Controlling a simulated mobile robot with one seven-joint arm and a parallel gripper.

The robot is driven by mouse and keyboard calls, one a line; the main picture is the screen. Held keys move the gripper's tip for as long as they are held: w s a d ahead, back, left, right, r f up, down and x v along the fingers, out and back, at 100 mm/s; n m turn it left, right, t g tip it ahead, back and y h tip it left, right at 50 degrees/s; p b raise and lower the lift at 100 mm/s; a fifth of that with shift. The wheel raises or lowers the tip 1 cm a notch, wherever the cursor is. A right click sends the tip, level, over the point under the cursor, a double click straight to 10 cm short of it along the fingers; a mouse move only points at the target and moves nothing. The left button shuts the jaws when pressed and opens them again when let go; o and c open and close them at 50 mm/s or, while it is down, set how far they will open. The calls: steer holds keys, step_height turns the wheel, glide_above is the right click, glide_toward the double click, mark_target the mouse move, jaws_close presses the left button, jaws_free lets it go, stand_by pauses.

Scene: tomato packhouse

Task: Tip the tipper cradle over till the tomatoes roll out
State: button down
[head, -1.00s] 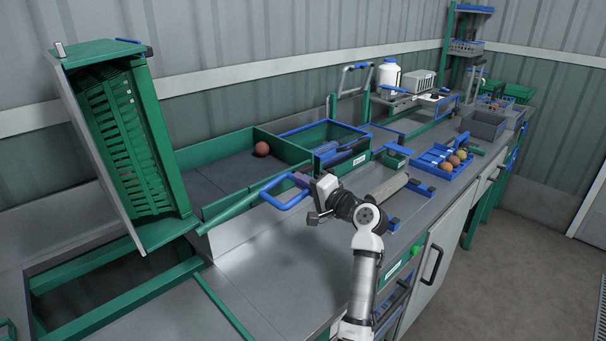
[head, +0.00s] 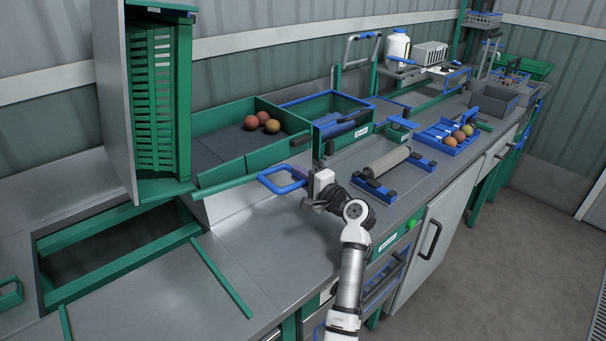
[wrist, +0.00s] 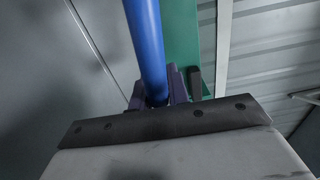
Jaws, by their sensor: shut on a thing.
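The tipper cradle (head: 115,100) stands tipped up on its side at the left, grey panel outside, with a green slatted crate (head: 152,100) held in it. A green bar (head: 238,184) runs from its lower end to a blue loop handle (head: 268,182). My gripper (head: 307,184) is shut on the handle's near side. In the wrist view the jaws (wrist: 157,88) close around the blue bar (wrist: 146,45). Three tomatoes (head: 263,119) lie in the green-walled tray (head: 215,122) beside the cradle. The crate's inside is mostly hidden.
Behind my gripper stand a green bin with blue rim (head: 345,101), a roller on a blue stand (head: 388,162) and a blue tray (head: 432,142) of tomatoes. An open green frame (head: 120,262) lies below the cradle.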

steer(key=shift+f, duration=0.45)
steer(key=c, duration=1.4)
jaws_free()
steer(key=shift+s, duration=0.1)
steer(key=shift+o, duration=0.2)
steer(key=shift+r, duration=0.15)
steer(key=b+v, duration=0.3)
steer(key=v, duration=1)
steer(key=shift+s+d+b, duration=0.25)
steer(key=shift+d+b, duration=0.05)
